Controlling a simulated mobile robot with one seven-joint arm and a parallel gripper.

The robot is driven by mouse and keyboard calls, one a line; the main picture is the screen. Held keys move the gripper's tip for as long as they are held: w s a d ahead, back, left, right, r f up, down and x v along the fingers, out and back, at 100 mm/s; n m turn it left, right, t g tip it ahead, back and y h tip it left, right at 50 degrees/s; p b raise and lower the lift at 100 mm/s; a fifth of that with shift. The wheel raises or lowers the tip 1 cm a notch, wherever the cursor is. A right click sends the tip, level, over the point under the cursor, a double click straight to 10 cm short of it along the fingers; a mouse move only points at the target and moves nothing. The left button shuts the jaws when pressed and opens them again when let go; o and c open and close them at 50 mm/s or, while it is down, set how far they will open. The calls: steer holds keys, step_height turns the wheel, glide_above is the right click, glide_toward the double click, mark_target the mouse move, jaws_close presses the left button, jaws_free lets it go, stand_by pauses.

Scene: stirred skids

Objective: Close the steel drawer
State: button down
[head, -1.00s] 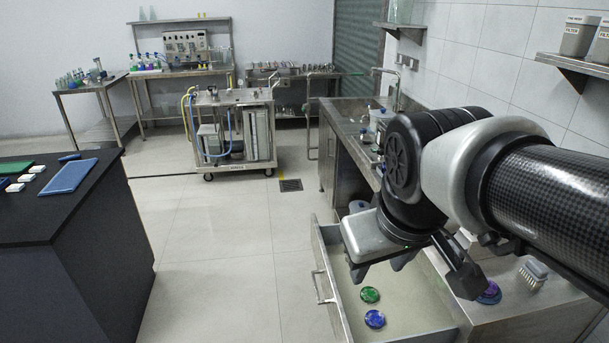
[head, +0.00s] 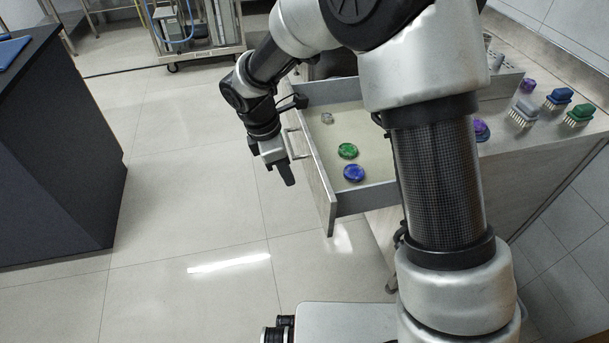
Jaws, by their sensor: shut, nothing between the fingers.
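The steel drawer (head: 322,192) stands pulled out from the counter on its left side. Its bar handle (head: 297,142) is on the outer front face. Inside lie a green round object (head: 347,151), a blue round object (head: 354,173) and a small grey piece (head: 327,118). My gripper (head: 288,180) is shut and empty, pointing down just outside the drawer front, to the left of the handle. In this view it overlaps the handle's edge; I cannot tell whether it touches. My arm hides part of the drawer and the counter.
The counter (head: 500,165) carries a grey brush (head: 522,112), a blue brush (head: 557,99), a green brush (head: 579,115) and purple items. A dark bench (head: 60,150) stands at left and a steel cart (head: 200,35) at the back. The floor between is clear.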

steer(key=w+d+f+b, duration=0.1)
steer(key=d+f+b, duration=0.2)
steer(key=d+f, duration=0.3)
steer(key=shift+w+f, duration=0.3)
steer(key=shift+f, duration=1.05)
steer(key=shift+d, duration=0.15)
steer(key=w+d+p, duration=0.3)
steer(key=d, duration=0.7)
steer(key=w+d+p, duration=0.2)
steer(key=d+p, duration=0.1)
steer(key=d, duration=0.7)
steer(key=w+d+p, duration=0.3)
steer(key=d, duration=0.7)
steer(key=shift+w+p, duration=0.3)
steer(key=shift+w, duration=0.05)
